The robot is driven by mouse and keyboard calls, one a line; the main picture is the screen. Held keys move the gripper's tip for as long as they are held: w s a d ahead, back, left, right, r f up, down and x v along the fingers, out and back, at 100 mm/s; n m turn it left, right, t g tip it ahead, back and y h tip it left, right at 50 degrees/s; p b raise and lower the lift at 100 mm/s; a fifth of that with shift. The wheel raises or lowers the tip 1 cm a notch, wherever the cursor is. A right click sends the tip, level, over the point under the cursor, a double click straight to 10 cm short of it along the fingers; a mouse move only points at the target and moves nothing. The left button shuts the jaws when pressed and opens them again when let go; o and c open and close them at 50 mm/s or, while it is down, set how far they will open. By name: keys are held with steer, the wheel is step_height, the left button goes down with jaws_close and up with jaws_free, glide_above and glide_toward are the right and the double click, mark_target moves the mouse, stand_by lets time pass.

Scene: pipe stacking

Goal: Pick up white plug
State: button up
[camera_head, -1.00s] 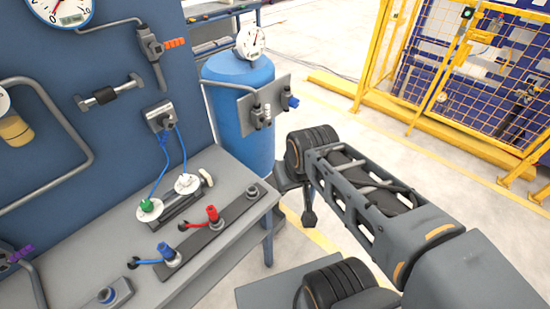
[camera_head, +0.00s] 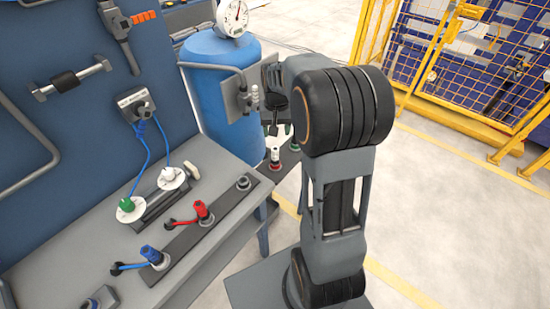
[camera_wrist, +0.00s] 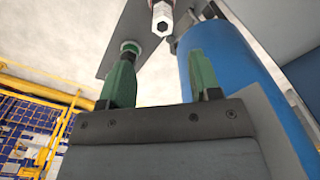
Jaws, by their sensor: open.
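A white plug (camera_head: 168,174) stands on a round white disc on the grey bench in the head view, with a blue cable rising from it. My gripper (camera_head: 279,130) is partly hidden behind my arm, to the right of the bench and well apart from that plug. In the wrist view its two green fingers (camera_wrist: 160,62) are spread with nothing between them. Beyond them is a white and red fitting with a hexagonal end (camera_wrist: 162,18). The white plug on the disc does not show clearly in the wrist view.
A green plug (camera_head: 126,205), a red plug (camera_head: 203,211) and a blue plug (camera_head: 152,255) stand on the bench. A blue tank (camera_head: 215,85) rises behind my gripper; it also shows in the wrist view (camera_wrist: 222,75). A yellow fence (camera_head: 440,60) stands at the right.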

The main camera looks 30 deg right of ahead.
mark_target(275, 149)
step_height(275, 149, down, 6)
steer(key=shift+r, duration=0.25)
steer(key=shift+s+a+f, duration=0.1)
steer(key=shift+a+f, duration=0.05)
steer(key=shift+f, duration=1.2)
steer(key=shift+s+a+f, duration=0.1)
steer(key=shift+a+f, duration=0.05)
steer(key=shift+f, duration=1.2)
jaws_close()
